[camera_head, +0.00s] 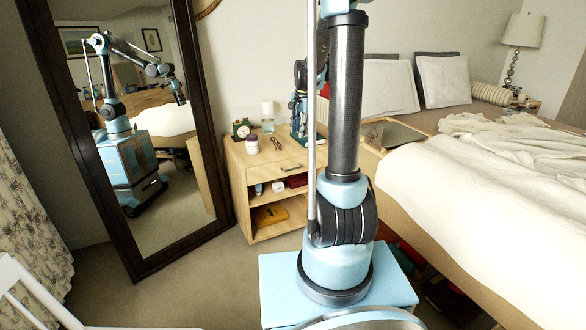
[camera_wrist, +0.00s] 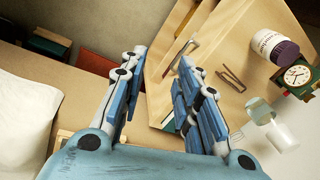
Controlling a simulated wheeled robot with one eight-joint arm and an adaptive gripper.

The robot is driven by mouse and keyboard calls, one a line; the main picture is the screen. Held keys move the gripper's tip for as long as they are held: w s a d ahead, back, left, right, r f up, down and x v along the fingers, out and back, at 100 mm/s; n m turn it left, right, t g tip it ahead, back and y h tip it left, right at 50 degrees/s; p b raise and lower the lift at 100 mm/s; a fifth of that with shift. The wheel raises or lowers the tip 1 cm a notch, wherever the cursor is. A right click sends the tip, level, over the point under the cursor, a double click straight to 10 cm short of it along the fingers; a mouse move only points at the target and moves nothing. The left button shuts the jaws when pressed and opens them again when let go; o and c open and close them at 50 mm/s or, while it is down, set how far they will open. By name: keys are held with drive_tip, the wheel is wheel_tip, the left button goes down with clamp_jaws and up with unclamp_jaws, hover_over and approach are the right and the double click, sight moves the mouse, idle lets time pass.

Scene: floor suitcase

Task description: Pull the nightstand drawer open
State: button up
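The light wood nightstand (camera_head: 238,172) stands beside the bed, and its top drawer (camera_head: 268,174) looks shut. A metal bar handle (camera_head: 291,167) is on the drawer front; it also shows in the wrist view (camera_wrist: 184,52), just beside the right finger's tip. I cannot tell whether the right finger touches the handle. In the head view my arm hides part of the nightstand's right side and most of my gripper.
On the nightstand top are a clock (camera_head: 242,129), a jar (camera_head: 252,146), a glass (camera_head: 268,124) and glasses (camera_head: 277,144). Shelves below hold a yellow item (camera_head: 270,215). A mirror (camera_head: 150,130) leans at left; the bed (camera_head: 480,190) is at right. Floor before the nightstand is clear.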

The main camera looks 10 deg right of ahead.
drive_tip(key=w+f+m, duration=0.3)
drive_tip(key=w+f, duration=0.7)
drive_tip(key=w, duration=0.3)
approach(293, 165)
drive_tip(key=f, duration=0.2)
drive_tip(key=s+f, duration=0.1)
drive_tip(key=f, duration=0.2)
drive_tip(key=s+f, duration=0.1)
drive_tip(key=f, duration=0.1)
drive_tip(key=shift+s+a+f, duration=0.2)
drive_tip(key=shift+a, duration=0.2)
clamp_jaws()
